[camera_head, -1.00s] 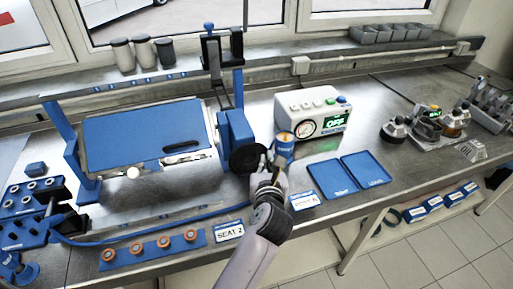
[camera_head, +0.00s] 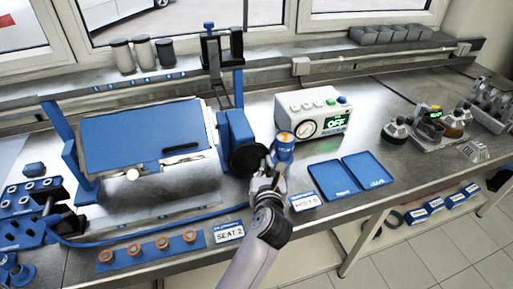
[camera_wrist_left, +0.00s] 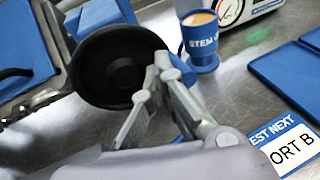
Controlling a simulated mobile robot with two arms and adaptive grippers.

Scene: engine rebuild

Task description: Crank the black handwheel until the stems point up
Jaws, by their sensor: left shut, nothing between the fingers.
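The black handwheel (camera_head: 248,158) is on the right end of the blue fixture (camera_head: 235,135). In the left wrist view the handwheel (camera_wrist_left: 115,65) shows as a dark round dish. My left gripper (camera_head: 270,165) is shut and empty at the wheel's right rim. In the wrist view its fingertips (camera_wrist_left: 160,65) overlap the rim's right edge; I cannot tell whether they touch it. A flat blue panel (camera_head: 135,135) with a dark slot lies tilted in the fixture. No stems can be made out on it. My right gripper is not in view.
A blue cup (camera_head: 284,150) labelled STEM stands close behind my gripper. A control box (camera_head: 312,112) reading OFF is behind it. Two blue trays (camera_head: 332,180) lie to the right. A strip with orange rings (camera_head: 150,250) and a SEAT 2 card (camera_head: 229,232) lie in front.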

